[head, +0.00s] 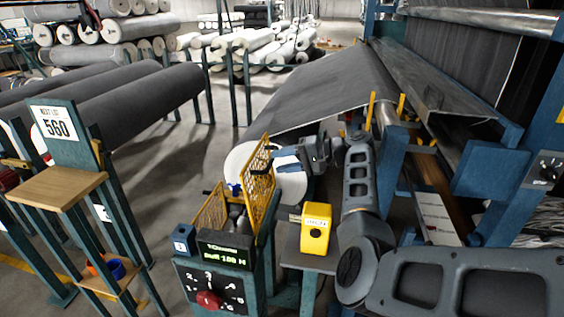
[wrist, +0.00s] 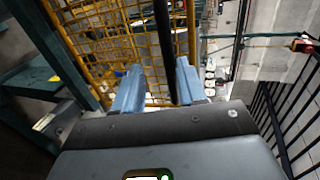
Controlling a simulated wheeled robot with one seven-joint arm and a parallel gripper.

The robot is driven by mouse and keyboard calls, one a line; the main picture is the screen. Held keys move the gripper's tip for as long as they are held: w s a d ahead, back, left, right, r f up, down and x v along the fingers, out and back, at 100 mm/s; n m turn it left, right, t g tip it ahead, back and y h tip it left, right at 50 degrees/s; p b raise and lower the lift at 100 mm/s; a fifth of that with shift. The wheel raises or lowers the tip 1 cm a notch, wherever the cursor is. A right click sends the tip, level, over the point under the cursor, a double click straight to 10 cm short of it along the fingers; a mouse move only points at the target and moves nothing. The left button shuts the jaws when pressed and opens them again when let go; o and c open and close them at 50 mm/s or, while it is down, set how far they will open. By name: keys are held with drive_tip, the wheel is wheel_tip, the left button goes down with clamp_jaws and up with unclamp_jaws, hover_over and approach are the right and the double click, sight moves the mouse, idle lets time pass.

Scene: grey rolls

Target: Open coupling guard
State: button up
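The coupling guard is a yellow mesh panel (head: 258,187) standing upright on the teal stand in the head view, with a second mesh panel (head: 210,212) to its left. Yellow mesh also fills the upper left of the wrist view (wrist: 95,35). My gripper (head: 277,160) is at the right side of the taller panel, its blue fingers toward the mesh. In the wrist view my gripper (wrist: 157,80) has its fingers apart. A black bar (wrist: 163,35) runs between them, nearer the right finger, with a gap to the left one. Whether either finger touches the mesh is unclear.
A control box (head: 212,285) with a red knob and a display (head: 227,252) stand in front of the guard. A yellow box (head: 316,229) sits to the right. A white roll end (head: 290,186) is behind the guard. A wooden-topped stand (head: 60,188) is at left.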

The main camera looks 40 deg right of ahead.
drive_tip(key=v, duration=0.7)
drive_tip(key=shift+b, duration=0.35)
drive_tip(key=shift+d, duration=0.1)
